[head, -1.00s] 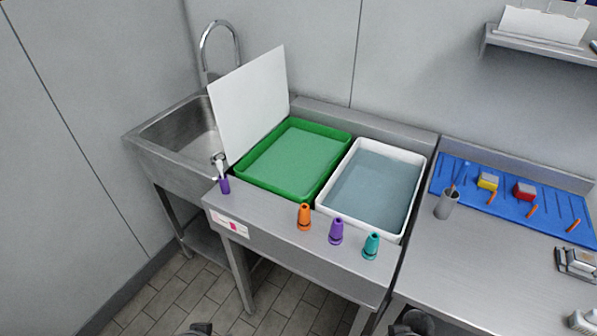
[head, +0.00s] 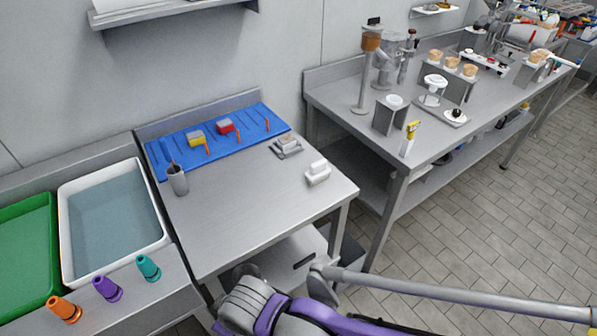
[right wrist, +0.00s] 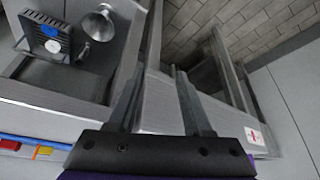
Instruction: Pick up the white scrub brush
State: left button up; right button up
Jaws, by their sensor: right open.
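The white scrub brush looks to be the small white block-shaped item (head: 317,173) near the right front of the middle steel table in the head view; its bristles cannot be made out. A grey-and-white block-like item (head: 286,146) lies just behind it. My right arm, purple and grey, enters at the bottom of the head view, in front of and below the table; its fingertips are not clear there. In the right wrist view my right gripper (right wrist: 157,90) is open, with nothing between its fingers. The brush is not recognisable in that view. My left gripper is not in view.
The steel table (head: 240,210) has a clear middle. A blue mat (head: 170,165) at its back holds yellow and red blocks and orange sticks. A grey cup (head: 178,181) stands at left. A white water tray (head: 163,240) and cones are further left; a coffee bench (head: 345,110) stands right.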

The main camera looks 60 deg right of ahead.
aim_at(319, 172)
jog(key=z, duration=1.9)
